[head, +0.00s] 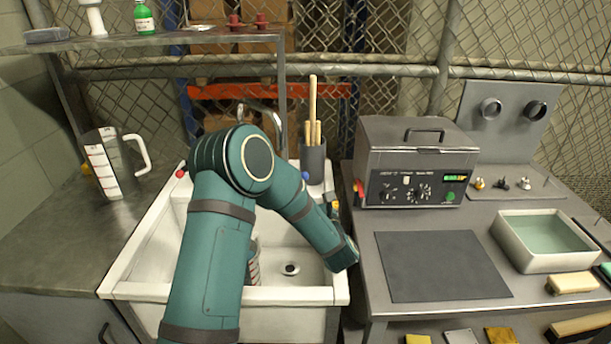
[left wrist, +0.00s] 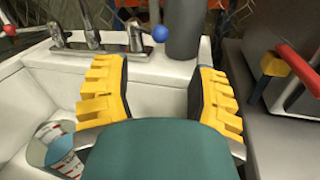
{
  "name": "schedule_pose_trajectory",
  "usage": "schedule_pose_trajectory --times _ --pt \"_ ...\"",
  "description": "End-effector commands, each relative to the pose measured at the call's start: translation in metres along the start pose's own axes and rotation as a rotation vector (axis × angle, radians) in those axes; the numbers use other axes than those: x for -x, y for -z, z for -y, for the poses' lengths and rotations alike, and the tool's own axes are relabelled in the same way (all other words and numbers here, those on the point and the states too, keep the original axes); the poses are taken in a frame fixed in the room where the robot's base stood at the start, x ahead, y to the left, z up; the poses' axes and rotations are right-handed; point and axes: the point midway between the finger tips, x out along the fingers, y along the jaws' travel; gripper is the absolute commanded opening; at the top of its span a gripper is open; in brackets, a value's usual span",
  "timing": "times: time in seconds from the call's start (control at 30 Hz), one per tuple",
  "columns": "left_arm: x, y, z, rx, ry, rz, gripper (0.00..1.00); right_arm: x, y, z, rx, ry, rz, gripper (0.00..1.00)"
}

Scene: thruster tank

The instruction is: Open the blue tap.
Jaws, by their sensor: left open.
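The blue tap shows as a round blue knob (head: 305,176) on the sink's back rim, right of the spout. In the left wrist view the blue knob (left wrist: 160,33) sits on a lever beside a metal tap body (left wrist: 137,38). My left gripper (left wrist: 162,82) is open and empty, its yellow fingers spread on either side of the view. The knob lies beyond the fingers, between them in the picture, and appears apart from them. In the head view my left arm hides much of the gripper and part of the sink. My right gripper is not in view.
The red-knobbed tap (head: 180,173) is at the sink's left. A grey holder (head: 313,160) with wooden sticks stands just behind the blue knob. A grey heated bath (head: 412,160) stands right of the sink. A striped beaker (left wrist: 57,150) is in the basin (head: 318,278).

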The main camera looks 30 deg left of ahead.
Motion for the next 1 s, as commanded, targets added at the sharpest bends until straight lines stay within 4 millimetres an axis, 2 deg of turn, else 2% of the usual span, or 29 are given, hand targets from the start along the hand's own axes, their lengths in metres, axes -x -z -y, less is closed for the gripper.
schedule_pose_trajectory --times 0.3,0.5,0.7,1.0 --pt "-0.063 0.0 0.0 0.0 -0.003 0.002 0.58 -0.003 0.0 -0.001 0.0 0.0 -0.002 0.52" --pt "-0.096 0.0 0.0 0.0 -0.001 0.002 0.58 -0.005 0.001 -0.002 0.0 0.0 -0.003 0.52" --pt "-0.115 0.0 0.0 -0.001 -0.001 0.002 0.58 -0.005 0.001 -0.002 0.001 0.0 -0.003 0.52" --pt "-0.119 -0.001 0.0 -0.001 0.0 0.001 0.58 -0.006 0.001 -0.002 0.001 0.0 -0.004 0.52"
